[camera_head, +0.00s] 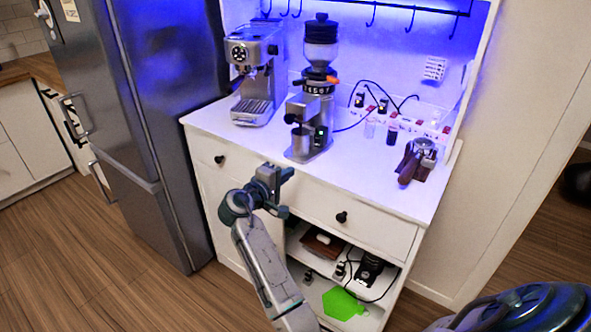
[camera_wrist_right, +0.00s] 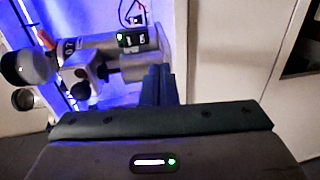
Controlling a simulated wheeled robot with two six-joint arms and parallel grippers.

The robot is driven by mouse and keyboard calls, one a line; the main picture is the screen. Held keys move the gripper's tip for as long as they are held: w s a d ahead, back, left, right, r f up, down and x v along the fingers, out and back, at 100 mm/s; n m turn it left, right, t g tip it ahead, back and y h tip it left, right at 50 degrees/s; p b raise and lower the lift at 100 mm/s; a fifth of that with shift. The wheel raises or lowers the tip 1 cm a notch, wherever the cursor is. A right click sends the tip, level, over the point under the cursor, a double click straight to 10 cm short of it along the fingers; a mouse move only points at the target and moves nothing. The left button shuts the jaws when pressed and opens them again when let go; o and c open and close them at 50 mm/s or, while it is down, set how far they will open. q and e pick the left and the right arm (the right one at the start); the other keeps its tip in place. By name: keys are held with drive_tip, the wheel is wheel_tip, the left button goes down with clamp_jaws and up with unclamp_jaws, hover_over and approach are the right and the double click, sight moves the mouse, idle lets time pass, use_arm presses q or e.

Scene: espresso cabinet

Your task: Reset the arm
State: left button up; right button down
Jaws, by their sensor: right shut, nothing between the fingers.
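My right arm reaches up from the bottom of the head view. Its gripper (camera_head: 272,176) is in front of the white cabinet (camera_head: 375,182), near the front edge of its top. In the right wrist view the two fingers (camera_wrist_right: 159,84) are together with nothing between them. The gripper appears apart from the coffee grinder (camera_head: 318,110), which stands farther back on the cabinet top. The grinder also shows, turned sideways, in the wrist view (camera_wrist_right: 122,52). My left gripper is in neither view.
An espresso machine (camera_head: 254,70) stands at the back left of the top. A portafilter (camera_head: 411,165) rests at the right. A drawer knob (camera_head: 341,217) sticks out below the edge. A fridge (camera_head: 165,110) stands left; wooden floor (camera_head: 100,260) is free in front.

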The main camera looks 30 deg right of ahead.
drive_tip(key=shift+s+a+f, duration=0.15)
drive_tip(key=shift+s+a, duration=0.1)
drive_tip(key=shift+a, duration=0.35)
